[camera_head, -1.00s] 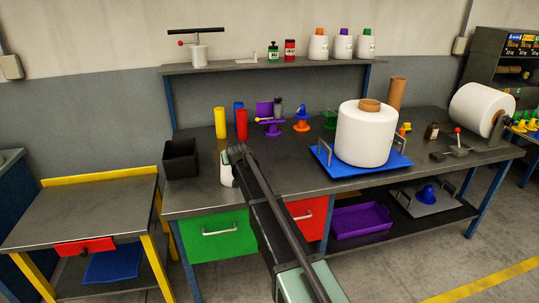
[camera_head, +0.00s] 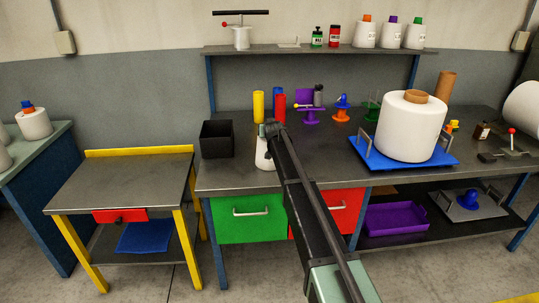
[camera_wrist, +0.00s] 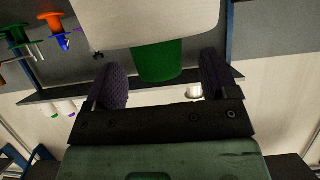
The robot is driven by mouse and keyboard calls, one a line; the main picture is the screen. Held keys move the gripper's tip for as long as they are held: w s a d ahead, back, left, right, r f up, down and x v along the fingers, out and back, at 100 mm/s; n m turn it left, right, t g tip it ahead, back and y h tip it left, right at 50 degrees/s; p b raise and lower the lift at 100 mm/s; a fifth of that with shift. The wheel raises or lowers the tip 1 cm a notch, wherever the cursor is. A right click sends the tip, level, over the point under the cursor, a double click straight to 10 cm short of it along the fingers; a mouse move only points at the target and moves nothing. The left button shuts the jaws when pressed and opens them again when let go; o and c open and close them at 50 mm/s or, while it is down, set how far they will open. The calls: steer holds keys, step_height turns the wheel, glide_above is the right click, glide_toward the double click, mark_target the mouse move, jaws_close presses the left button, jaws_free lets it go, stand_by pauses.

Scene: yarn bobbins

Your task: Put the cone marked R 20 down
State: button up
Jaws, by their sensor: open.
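A white cone (camera_head: 263,153) stands at the left front of the dark workbench (camera_head: 330,165), partly hidden by my arm. In the wrist view, its white body (camera_wrist: 150,22) and green tip (camera_wrist: 158,62) show upside down. No R 20 mark is readable in these frames. My gripper (camera_head: 271,129) is over the cone's top. In the wrist view, my gripper (camera_wrist: 162,78) is open, with one finger on each side of the green tip. A clear gap shows between the tip and the right finger; the left finger is closer.
A black bin (camera_head: 216,140) stands left of the cone. Yellow (camera_head: 258,107) and red (camera_head: 279,109) tubes stand behind it. A large white bobbin (camera_head: 408,130) sits on a blue tray (camera_head: 445,157) to the right. Several cones line the shelf (camera_head: 310,49). The lower side table (camera_head: 120,180) is clear.

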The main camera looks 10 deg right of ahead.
steer(key=shift+w+f, duration=0.35)
steer(key=shift+w, duration=0.2)
steer(key=shift+s+r, duration=0.15)
jaws_close()
